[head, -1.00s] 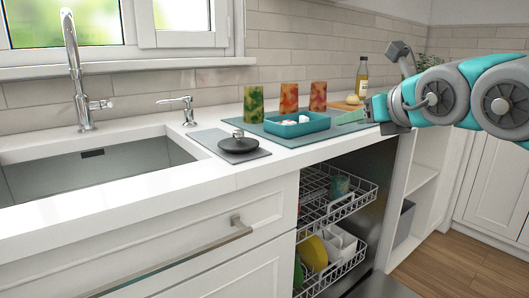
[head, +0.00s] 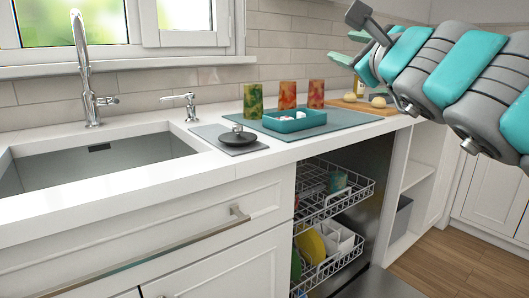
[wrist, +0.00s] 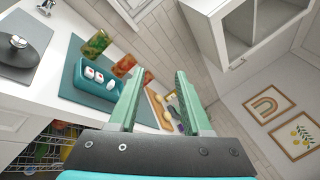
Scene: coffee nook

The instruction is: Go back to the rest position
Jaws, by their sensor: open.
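My gripper (wrist: 158,100) is open, with two green fingers spread apart and nothing between them in the wrist view. In the head view my gripper (head: 347,48) is raised at the upper right, above the counter and apart from it. Its fingertips are in front of the back wall. My arm reaches in from the right edge.
A teal tray (head: 297,126) with small white items stands on a grey-blue mat (head: 345,117). Several patterned tumblers (head: 288,95) stand behind it. The dishwasher's racks (head: 335,200) are out below the counter.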

